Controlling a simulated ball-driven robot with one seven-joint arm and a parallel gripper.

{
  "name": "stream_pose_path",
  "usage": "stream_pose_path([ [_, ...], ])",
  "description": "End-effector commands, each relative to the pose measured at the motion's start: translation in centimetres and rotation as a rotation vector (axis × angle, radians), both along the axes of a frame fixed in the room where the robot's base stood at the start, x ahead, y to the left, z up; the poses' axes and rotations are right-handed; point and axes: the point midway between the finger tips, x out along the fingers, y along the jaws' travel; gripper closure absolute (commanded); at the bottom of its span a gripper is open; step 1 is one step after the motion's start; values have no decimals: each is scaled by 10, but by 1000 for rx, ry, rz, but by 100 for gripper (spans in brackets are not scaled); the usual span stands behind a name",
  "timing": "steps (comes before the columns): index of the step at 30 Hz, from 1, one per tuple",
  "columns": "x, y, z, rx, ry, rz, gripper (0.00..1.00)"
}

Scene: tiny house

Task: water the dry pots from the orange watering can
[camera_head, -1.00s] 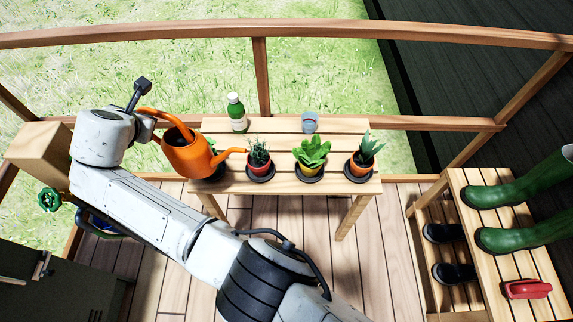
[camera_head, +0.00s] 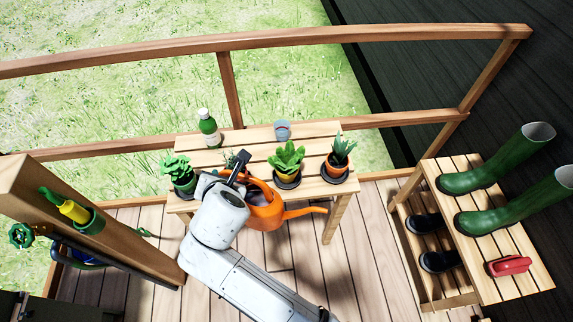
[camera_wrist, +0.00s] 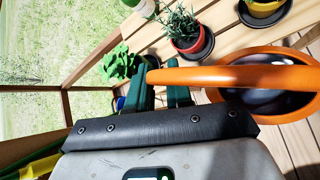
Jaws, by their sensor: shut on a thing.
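The orange watering can (camera_head: 268,215) hangs at the table's front edge, its spout pointing right, in front of the pots. My gripper (camera_wrist: 162,88) is shut on its handle (camera_wrist: 225,76); in the head view my wrist hides the fingers. The can's dark inside shows in the wrist view. On the slatted table (camera_head: 210,157) stand a leafy plant in a green pot (camera_head: 185,187), a thin-leaved plant in a red pot (camera_wrist: 187,42) mostly hidden in the head view, a broad-leaved plant in a yellow pot (camera_head: 287,176), and a spiky plant in a terracotta pot (camera_head: 336,170). I cannot tell which soil is dry.
A green bottle (camera_head: 209,130) and a small clear cup (camera_head: 282,131) stand at the table's back. A wooden railing (camera_head: 225,90) runs behind. At right, a shoe bench (camera_head: 440,180) holds green boots (camera_head: 505,212) and a red object (camera_head: 509,266). A wooden post (camera_head: 110,235) is at left.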

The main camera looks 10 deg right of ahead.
Motion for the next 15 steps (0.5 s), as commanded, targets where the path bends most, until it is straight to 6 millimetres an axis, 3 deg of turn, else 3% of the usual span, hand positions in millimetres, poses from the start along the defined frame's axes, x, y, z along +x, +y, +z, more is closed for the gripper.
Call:
stream_pose_path([
  [1,-5,-17,-5,3,0,-13,100],
  [15,-48,-153,-53,10,5,-91,100],
])
